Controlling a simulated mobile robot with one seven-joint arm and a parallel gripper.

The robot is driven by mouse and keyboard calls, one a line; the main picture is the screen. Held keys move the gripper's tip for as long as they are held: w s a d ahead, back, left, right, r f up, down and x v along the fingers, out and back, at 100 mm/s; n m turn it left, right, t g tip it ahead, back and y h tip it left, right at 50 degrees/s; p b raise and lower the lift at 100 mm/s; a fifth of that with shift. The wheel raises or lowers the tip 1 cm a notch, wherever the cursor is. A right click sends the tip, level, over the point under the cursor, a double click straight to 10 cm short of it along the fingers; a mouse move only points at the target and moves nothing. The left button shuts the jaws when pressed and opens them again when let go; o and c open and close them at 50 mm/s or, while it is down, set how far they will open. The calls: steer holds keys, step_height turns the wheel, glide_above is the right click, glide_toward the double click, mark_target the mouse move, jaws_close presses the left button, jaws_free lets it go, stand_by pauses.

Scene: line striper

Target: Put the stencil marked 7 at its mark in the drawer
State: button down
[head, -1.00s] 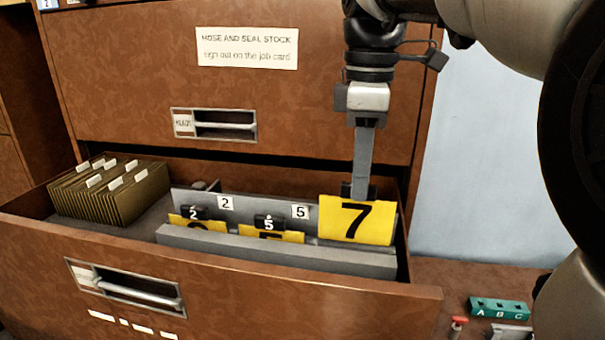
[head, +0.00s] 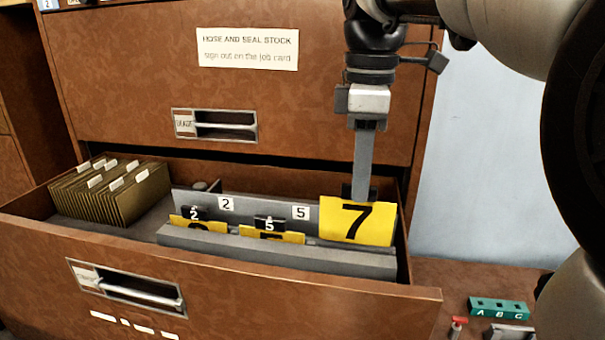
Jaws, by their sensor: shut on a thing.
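The yellow stencil marked 7 (head: 375,232) is upright in the head view, at the right end of the grey rack (head: 290,258) inside the open drawer (head: 250,295). My gripper (head: 361,190) reaches down from above and is shut on the stencil's top edge; the stencil hides part of the fingertips. The stencil stands higher than its neighbours and covers the rack's back plate behind it, so any 7 mark there is hidden. I cannot tell whether its lower edge touches the rack.
Stencils marked 2 (head: 190,221) and 5 (head: 278,237) sit in the rack, below back-plate labels 2 (head: 227,203) and 5 (head: 300,212). Brown folders (head: 112,190) fill the drawer's left. The cabinet front (head: 290,105) rises behind. A green A B C block (head: 499,308) lies at lower right.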

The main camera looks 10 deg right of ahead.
steer(key=shift+f+b, duration=2.2)
steer(key=shift+f, duration=1.6)
stand_by(0.9)
steer(key=c, duration=1.5)
jaws_free()
steer(key=shift+r, duration=0.15)
step_height(320, 180, up, 7)
steer(key=p, duration=0.6)
steer(key=shift+p, duration=0.4)
steer(key=shift+s+f, duration=0.1)
steer(key=shift+f, duration=0.1)
